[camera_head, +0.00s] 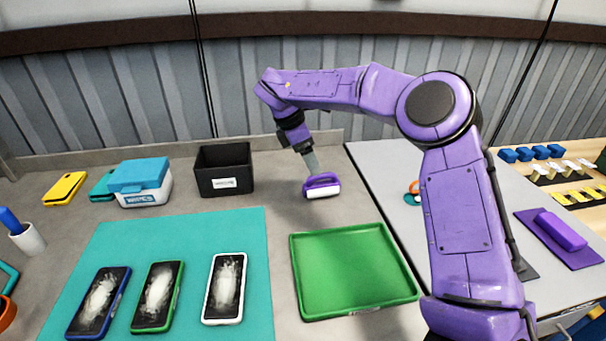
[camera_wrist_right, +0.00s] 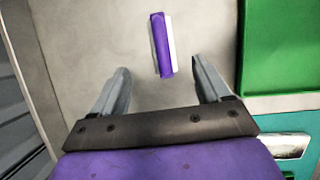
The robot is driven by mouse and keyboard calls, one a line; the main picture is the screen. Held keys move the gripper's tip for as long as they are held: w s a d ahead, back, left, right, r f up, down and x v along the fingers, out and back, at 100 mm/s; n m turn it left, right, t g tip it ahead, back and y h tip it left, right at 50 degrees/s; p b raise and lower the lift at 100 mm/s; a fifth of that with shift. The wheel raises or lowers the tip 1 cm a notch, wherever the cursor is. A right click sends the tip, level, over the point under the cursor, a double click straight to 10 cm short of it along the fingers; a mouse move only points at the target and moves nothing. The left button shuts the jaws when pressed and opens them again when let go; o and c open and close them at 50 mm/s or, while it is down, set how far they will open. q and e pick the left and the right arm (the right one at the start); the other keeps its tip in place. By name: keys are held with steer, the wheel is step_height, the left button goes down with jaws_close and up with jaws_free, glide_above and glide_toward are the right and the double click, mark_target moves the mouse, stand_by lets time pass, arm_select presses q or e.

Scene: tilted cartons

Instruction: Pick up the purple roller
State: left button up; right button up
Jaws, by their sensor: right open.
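The purple roller (camera_head: 321,181), with a white strip along one side, lies on the grey counter just behind the green tray. My right gripper (camera_head: 312,163) hangs down above and behind it in the head view. In the right wrist view the purple roller (camera_wrist_right: 159,46) is out beyond the fingertips, roughly in line with the gap between them. The right gripper (camera_wrist_right: 162,68) is open there, with nothing between its fingers. My left gripper is not in view.
The green tray (camera_head: 352,313) is empty. A black bin (camera_head: 224,172) and a blue-lidded wipes box (camera_head: 142,183) stand to the left. Several phones lie on the teal mat (camera_head: 180,232). A purple block (camera_head: 561,231) lies on a purple pad at right.

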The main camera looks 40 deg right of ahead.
mark_target(323, 184)
steer(key=p+x, duration=0.2)
steer(key=x, duration=0.7)
steer(key=shift+s+f+p, duration=0.15)
steer(key=shift+f+p, duration=0.15)
steer(key=shift+f, duration=0.1)
steer(key=shift+s+d+f, duration=0.1)
steer(key=shift+d+f, duration=0.05)
steer(key=shift+f, duration=0.1)
steer(key=c, duration=1.1)
steer(key=shift+c, duration=0.2)
steer(key=shift+r, duration=0.15)
